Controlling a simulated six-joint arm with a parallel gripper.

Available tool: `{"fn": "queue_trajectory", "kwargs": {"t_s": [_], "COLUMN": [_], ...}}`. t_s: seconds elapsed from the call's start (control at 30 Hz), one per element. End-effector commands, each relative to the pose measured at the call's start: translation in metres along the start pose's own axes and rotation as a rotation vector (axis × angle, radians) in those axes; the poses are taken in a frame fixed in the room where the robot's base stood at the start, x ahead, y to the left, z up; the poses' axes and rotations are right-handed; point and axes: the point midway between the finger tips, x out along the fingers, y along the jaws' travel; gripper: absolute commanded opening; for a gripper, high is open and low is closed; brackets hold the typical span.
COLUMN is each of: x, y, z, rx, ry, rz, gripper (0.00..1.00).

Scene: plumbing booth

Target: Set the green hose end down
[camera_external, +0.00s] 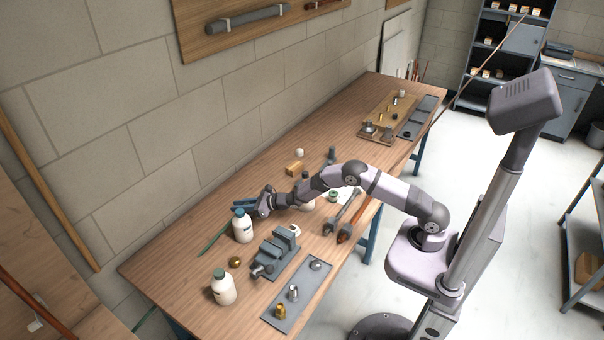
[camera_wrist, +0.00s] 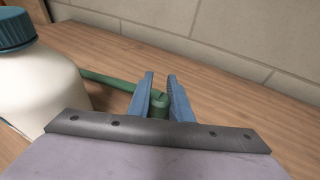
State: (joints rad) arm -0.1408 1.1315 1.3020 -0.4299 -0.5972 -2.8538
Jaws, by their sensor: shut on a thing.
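My gripper (camera_wrist: 159,88) is shut on the green hose end (camera_wrist: 159,106), which sits between its two blue fingers in the wrist view. The green hose (camera_wrist: 108,80) runs from it to the left, passing behind a white bottle with a teal cap (camera_wrist: 40,80). In the external view my gripper (camera_external: 243,207) is near the wall side of the wooden workbench (camera_external: 165,262), just behind that bottle (camera_external: 242,228). The hose (camera_external: 213,241) shows there as a thin green line slanting down to the left. I cannot tell whether the held end touches the bench.
A second white bottle (camera_external: 223,288), a brass ball (camera_external: 235,262) and a grey vise (camera_external: 278,252) stand nearer the front. A grey tray (camera_external: 298,294) holds small fittings. Wrenches (camera_external: 340,220) lie to the right. The bench left of the hose is clear; the block wall (camera_external: 150,150) rises behind.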

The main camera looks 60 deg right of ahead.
Motion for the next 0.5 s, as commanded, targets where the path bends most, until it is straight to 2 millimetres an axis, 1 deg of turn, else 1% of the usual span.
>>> {"fn": "queue_trajectory", "kwargs": {"t_s": [0.3, 0.33, 0.37, 0.4, 0.43, 0.5], "x": [0.0015, 0.0015, 0.0013, 0.0012, 0.0012, 0.0012], "y": [0.0000, 0.0000, 0.0000, 0.0000, 0.0000, 0.0000], "z": [-0.0045, -0.0042, -0.0036, -0.0036, -0.0036, -0.0037], "rx": [0.000, 0.000, 0.000, 0.000, 0.000, 0.000], "ry": [-0.001, -0.001, -0.001, -0.001, -0.001, 0.000], "rz": [0.000, 0.000, 0.000, 0.000, 0.000, 0.000], "gripper": [0.00, 0.21, 0.28, 0.38, 0.40, 0.40]}}
